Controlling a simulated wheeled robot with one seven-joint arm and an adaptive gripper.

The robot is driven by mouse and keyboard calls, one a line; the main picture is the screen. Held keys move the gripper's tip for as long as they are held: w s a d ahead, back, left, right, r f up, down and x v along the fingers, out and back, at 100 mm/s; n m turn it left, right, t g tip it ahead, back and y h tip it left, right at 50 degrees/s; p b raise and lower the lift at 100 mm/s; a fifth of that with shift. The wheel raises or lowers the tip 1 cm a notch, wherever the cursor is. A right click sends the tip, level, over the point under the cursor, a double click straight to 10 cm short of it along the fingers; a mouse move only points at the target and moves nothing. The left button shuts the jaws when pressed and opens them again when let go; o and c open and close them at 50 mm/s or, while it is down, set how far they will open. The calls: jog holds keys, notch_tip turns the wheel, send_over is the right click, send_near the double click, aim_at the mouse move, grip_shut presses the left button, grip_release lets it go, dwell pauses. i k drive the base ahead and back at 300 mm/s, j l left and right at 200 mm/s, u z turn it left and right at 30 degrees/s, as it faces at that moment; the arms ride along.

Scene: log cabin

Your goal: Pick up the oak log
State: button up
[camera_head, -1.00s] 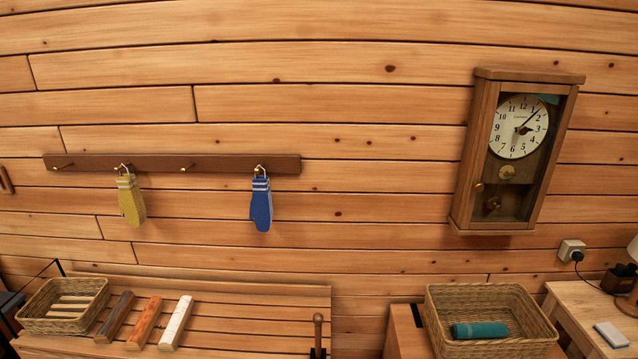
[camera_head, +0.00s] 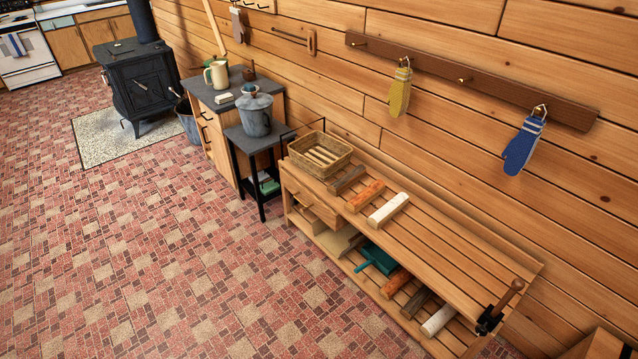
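Three logs lie side by side on the slatted top of a wooden bench (camera_head: 440,243): a dark brown log (camera_head: 347,180), an orange log (camera_head: 365,196) and a white log (camera_head: 388,208). Three similar logs lie on the bench's lower shelf: an orange one (camera_head: 396,283), a dark grey-brown one (camera_head: 416,303) and a white one (camera_head: 438,320). None has a label, so I cannot tell for sure which is oak; the dark brown ones look the most like it. My gripper is not in view.
A wicker basket (camera_head: 320,154) sits at the bench top's left end, a clamp-like tool (camera_head: 500,307) at its right end. A teal object (camera_head: 376,258) lies on the lower shelf. A black side table (camera_head: 257,143) and a stove (camera_head: 140,85) stand farther left. The brick-patterned floor (camera_head: 190,270) before the bench is clear.

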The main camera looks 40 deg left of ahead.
aim_at(351, 177)
jog(key=u, duration=1.35)
jog(key=i+j+z, duration=0.1)
jog(key=z, duration=0.3)
jog(key=i+j+z, duration=0.1)
jog(key=z, duration=0.35)
jog(key=j+z, duration=0.15)
jog(key=z, duration=0.25)
jog(key=i+j+z, duration=0.2)
jog(key=j+z, duration=0.3)
jog(key=j, duration=0.9)
jog(key=j+z, duration=0.5)
jog(key=j, duration=1.55)
jog(key=k+j, duration=0.15)
jog(key=j, duration=1.2)
jog(key=k+j, duration=0.1)
jog(key=j, duration=0.6)
jog(key=i+j, duration=0.35)
jog(key=i+z, duration=0.05)
